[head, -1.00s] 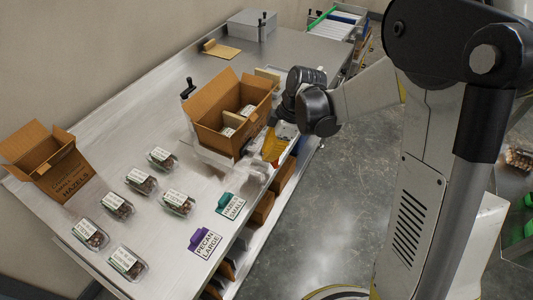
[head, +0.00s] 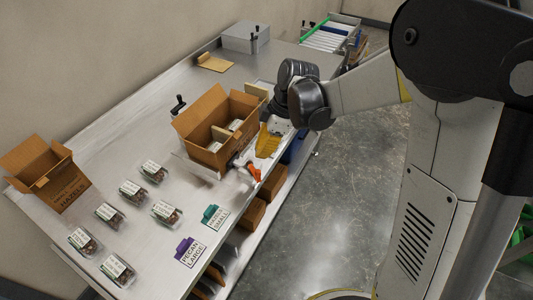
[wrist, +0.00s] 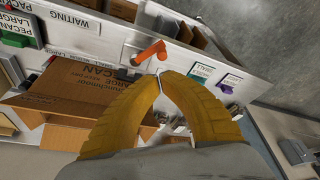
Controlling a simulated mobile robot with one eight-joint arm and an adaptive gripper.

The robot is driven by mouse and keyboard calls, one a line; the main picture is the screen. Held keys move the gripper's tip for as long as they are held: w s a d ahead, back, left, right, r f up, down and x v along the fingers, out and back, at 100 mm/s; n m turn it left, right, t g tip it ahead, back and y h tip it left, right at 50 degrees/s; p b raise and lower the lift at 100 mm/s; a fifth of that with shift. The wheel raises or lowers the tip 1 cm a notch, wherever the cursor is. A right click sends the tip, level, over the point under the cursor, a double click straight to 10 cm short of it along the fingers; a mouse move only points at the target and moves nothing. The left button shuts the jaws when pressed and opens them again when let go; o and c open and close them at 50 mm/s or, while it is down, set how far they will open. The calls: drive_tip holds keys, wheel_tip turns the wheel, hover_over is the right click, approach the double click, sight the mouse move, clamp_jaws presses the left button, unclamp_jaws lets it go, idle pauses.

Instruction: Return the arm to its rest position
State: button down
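My gripper (head: 263,153) has yellow fingers and hangs at the right edge of the steel table, beside an open cardboard box (head: 208,156). In the wrist view my gripper (wrist: 161,75) shows its two curved fingers meeting at the tips, with nothing seen held between them. The arm is bent, with the dark wrist joint above the table edge. The open box, printed "PECAN LARGE", lies left of the fingers in the wrist view (wrist: 75,92); in the head view it holds packs and a divider.
Several clamshell packs (head: 165,212) lie on the table (head: 130,150), with a HAZELS box (head: 62,190) far left. Floor at right is clear.

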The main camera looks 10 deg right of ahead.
drive_tip(key=shift+d+r, duration=0.1)
drive_tip(key=shift+r, duration=0.5)
